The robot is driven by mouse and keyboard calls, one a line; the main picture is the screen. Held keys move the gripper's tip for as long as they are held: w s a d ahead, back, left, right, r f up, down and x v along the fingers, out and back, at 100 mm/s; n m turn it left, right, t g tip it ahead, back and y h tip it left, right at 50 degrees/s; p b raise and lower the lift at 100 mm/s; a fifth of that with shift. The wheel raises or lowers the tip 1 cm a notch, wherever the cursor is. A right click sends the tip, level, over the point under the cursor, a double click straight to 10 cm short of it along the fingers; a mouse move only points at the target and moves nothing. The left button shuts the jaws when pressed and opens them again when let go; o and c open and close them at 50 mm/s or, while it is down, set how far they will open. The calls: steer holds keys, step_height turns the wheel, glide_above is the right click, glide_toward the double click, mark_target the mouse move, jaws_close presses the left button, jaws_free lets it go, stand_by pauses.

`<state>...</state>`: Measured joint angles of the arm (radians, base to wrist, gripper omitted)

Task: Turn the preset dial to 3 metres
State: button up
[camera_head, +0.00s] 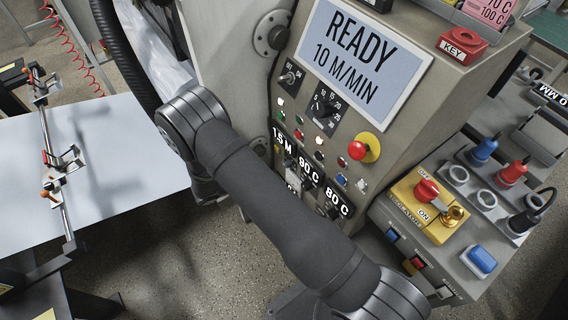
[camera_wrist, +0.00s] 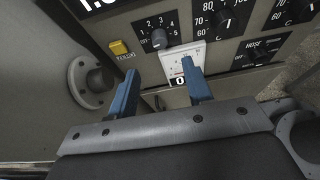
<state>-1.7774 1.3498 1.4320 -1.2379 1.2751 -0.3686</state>
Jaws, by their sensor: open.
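The preset dial (camera_wrist: 159,38) is a small dark knob on a black plate numbered in white, in the wrist view's upper middle. I cannot read its pointer clearly. In the head view a readout (camera_head: 283,141) on the panel shows 1.5 M. My gripper (camera_wrist: 160,66) is open, with its two blue fingers apart and nothing between them. The fingertips appear just below the dial in the picture, one to each side, and do not visibly touch it. In the head view my arm hides the gripper.
A white plate (camera_wrist: 174,69) lies below the dial and a yellow button (camera_wrist: 120,48) to its left. Two temperature knobs (camera_wrist: 227,18) sit to the right. A red mushroom button (camera_head: 358,150) stands out from the panel. A round flange (camera_wrist: 91,82) juts out at left.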

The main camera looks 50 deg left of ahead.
mark_target(285, 165)
steer(key=x, duration=0.9)
steer(key=shift+w+f, duration=0.15)
steer(key=shift+w, duration=0.15)
steer(key=shift+c, duration=0.5)
steer(key=c, duration=0.9)
